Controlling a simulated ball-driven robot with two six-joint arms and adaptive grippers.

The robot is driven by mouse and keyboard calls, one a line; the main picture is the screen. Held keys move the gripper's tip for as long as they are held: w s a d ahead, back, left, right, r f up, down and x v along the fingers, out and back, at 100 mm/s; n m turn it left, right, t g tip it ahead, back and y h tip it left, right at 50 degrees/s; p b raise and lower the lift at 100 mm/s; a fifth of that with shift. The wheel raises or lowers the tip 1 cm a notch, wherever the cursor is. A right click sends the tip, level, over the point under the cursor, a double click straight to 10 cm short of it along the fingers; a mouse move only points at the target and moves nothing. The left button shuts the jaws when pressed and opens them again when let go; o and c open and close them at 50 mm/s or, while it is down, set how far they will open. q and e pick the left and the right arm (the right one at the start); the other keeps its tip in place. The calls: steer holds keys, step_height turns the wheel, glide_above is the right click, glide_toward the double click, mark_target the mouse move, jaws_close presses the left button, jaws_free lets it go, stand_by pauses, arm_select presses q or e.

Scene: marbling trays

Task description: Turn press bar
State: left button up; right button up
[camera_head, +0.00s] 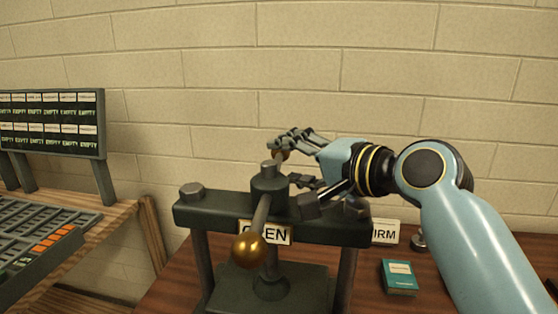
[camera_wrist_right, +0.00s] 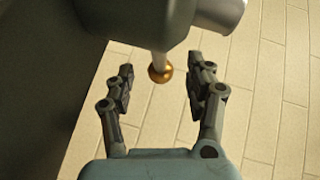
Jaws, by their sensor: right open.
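The press (camera_head: 340,232) is a dark frame on posts with a central hub. Its bar (camera_head: 261,217) runs through the hub, with a brass ball (camera_head: 249,251) on the near end. The far end also has a brass ball, which shows in the right wrist view (camera_wrist_right: 160,75). My right gripper (camera_head: 289,161) reaches in from the right behind the hub, open. In the right wrist view its two fingers stand on either side of the far ball, with gaps on both sides. My left gripper is not in view.
A sign reading OPEN (camera_head: 277,236), partly hidden by the bar, is on the press front. A partly hidden sign (camera_head: 386,232) and a teal box (camera_head: 398,278) are at the right. A brick wall stands behind.

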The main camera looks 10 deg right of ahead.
mark_target(283, 159)
steer(key=shift+x, duration=1.75)
steer(key=shift+f, duration=0.15)
jaws_close()
steer(key=shift+s, duration=0.1)
